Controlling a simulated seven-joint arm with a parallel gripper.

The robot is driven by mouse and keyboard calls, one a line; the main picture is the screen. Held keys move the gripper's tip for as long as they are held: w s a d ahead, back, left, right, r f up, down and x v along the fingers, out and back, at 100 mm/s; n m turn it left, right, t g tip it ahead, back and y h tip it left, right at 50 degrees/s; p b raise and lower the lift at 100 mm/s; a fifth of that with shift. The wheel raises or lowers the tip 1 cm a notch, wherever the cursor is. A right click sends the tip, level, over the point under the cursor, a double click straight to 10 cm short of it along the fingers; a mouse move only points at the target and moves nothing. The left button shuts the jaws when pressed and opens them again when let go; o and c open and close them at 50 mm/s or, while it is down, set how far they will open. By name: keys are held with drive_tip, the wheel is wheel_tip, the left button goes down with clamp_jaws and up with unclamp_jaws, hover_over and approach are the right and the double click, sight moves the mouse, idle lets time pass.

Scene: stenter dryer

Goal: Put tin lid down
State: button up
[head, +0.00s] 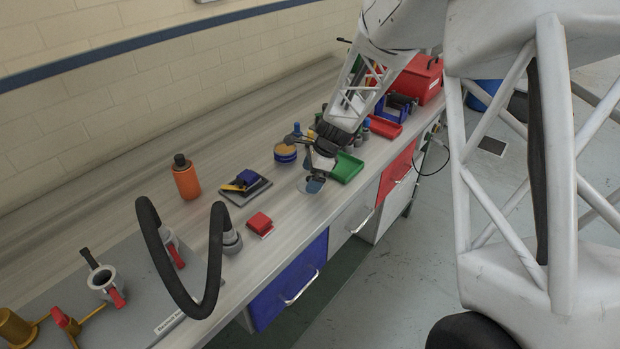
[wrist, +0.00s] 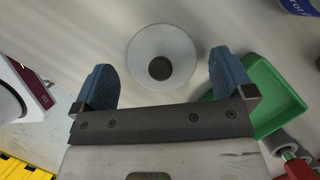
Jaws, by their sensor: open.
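My gripper (head: 314,178) is low over the bench, with its two blue fingers spread. In the wrist view my gripper (wrist: 161,62) is open with nothing clamped. A round pale disc with a dark round centre, which looks like the tin lid (wrist: 178,42), lies between and just beyond the fingertips, with a gap on each side. In the head view the fingers mostly hide it. I cannot tell its exact height above the bench. A blue tin (head: 285,153) with a tan top stands on the bench behind and left of my gripper; part of a blue label shows in the wrist view.
A green tray (head: 347,167) is close to the right of my gripper. A red block (head: 260,223), an orange bottle (head: 187,179) and a dark pad (head: 244,190) with blue and yellow items are to the left. A black hose loop (head: 150,235) rises at the front left.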

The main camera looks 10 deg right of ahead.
drive_tip(key=v, duration=1)
drive_tip(key=shift+d+r, duration=0.25)
drive_tip(key=shift+r, duration=0.1)
drive_tip(key=shift+s+r, duration=0.1)
drive_tip(key=s+d+r+n+h, duration=0.1)
drive_tip(key=s+r+n, duration=0.2)
drive_tip(key=s, duration=0.3)
drive_tip(key=s+d+r+n+t, duration=0.1)
drive_tip(key=s+r+n, duration=0.25)
drive_tip(key=s, duration=0.35)
drive_tip(key=s+d+r+n+h, duration=0.1)
drive_tip(key=s+r+n, duration=0.25)
drive_tip(key=s, duration=0.25)
drive_tip(key=s+d+r+n+t+h, duration=0.1)
drive_tip(key=s+n, duration=0.6)
drive_tip(key=s, duration=1.2)
drive_tip(key=shift+s+d+r+n+t+h, duration=0.2)
drive_tip(key=shift+d+n+t+h, duration=0.15)
drive_tip(key=shift+d+h, duration=0.65)
